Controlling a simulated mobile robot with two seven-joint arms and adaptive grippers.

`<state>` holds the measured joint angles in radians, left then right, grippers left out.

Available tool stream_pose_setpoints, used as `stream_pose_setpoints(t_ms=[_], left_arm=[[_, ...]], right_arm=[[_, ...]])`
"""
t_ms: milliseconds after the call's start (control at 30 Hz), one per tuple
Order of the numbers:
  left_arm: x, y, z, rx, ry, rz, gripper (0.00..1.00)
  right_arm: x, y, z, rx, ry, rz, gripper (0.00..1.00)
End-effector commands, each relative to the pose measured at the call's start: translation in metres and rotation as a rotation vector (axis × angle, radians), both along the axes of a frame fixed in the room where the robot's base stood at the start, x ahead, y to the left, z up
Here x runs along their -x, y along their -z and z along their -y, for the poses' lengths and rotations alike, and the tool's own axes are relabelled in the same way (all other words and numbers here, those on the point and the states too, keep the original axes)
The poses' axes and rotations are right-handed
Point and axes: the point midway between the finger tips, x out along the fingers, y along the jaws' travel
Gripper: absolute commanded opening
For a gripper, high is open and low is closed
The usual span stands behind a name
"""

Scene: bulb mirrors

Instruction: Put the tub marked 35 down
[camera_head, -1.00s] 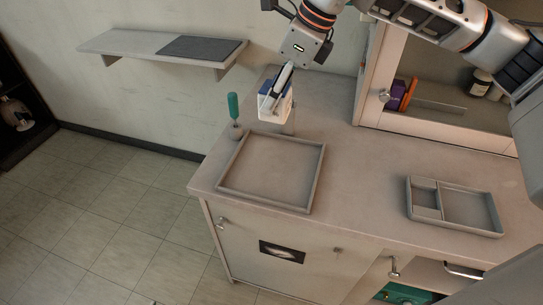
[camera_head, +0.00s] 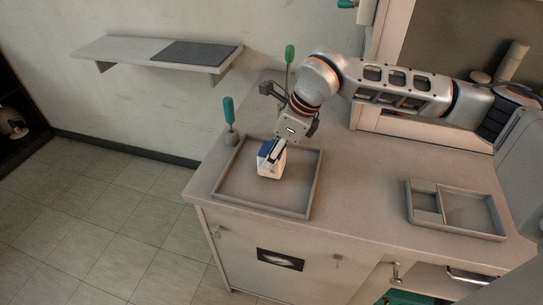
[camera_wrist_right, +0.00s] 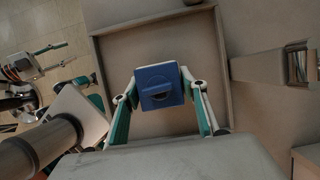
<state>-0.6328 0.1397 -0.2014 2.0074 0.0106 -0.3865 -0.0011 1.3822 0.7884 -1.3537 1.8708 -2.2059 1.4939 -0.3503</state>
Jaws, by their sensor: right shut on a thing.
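The tub (camera_head: 271,164) is white with a blue lid; no number can be read on it. My right gripper (camera_head: 275,150) is shut on it from above, within the outline of the square grey tray (camera_head: 262,208). I cannot tell whether the tub touches the tray floor. In the right wrist view the blue lid (camera_wrist_right: 159,87) sits between the fingers of my right gripper (camera_wrist_right: 162,92), over the tray (camera_wrist_right: 226,70). My left gripper (camera_wrist_right: 66,54) seems to show at the left of that view, fingers apart and empty.
A green-handled tool (camera_head: 229,115) stands in a small holder behind the tray's left corner. A divided tray (camera_head: 455,210) lies on the counter (camera_head: 360,200) at right, with clear room between. A wall shelf (camera_head: 120,50) is at back left.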

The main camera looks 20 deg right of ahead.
Motion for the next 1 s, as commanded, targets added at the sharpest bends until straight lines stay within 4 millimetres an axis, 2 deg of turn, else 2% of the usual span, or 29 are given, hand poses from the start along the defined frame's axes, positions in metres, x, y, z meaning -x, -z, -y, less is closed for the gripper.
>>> stream_pose_setpoints(t_ms=[67, 433, 467, 500, 867, 1000], left_arm=[[0.000, 0.001, 0.000, -0.001, 0.000, -0.002, 0.38], [0.000, 0.001, -0.001, -0.003, 0.000, -0.001, 0.38], [0.000, 0.001, -0.001, -0.002, 0.000, 0.000, 0.38], [0.000, 0.001, -0.001, -0.002, 0.000, 0.000, 0.38], [0.000, 0.000, -0.001, -0.002, 0.000, 0.001, 0.38], [-0.001, -0.002, 0.000, -0.001, 0.001, 0.003, 0.38]], right_arm=[[0.000, 0.007, 0.000, -0.001, 0.001, -0.001, 0.16], [0.000, 0.010, 0.000, -0.001, 0.000, 0.001, 0.16], [0.000, 0.010, 0.000, -0.001, 0.000, 0.001, 0.48], [0.000, 0.010, 0.000, -0.001, 0.000, 0.001, 0.58], [0.000, 0.008, 0.000, -0.001, 0.000, 0.001, 0.59], [0.001, -0.003, 0.003, 0.000, 0.000, 0.004, 0.59]])
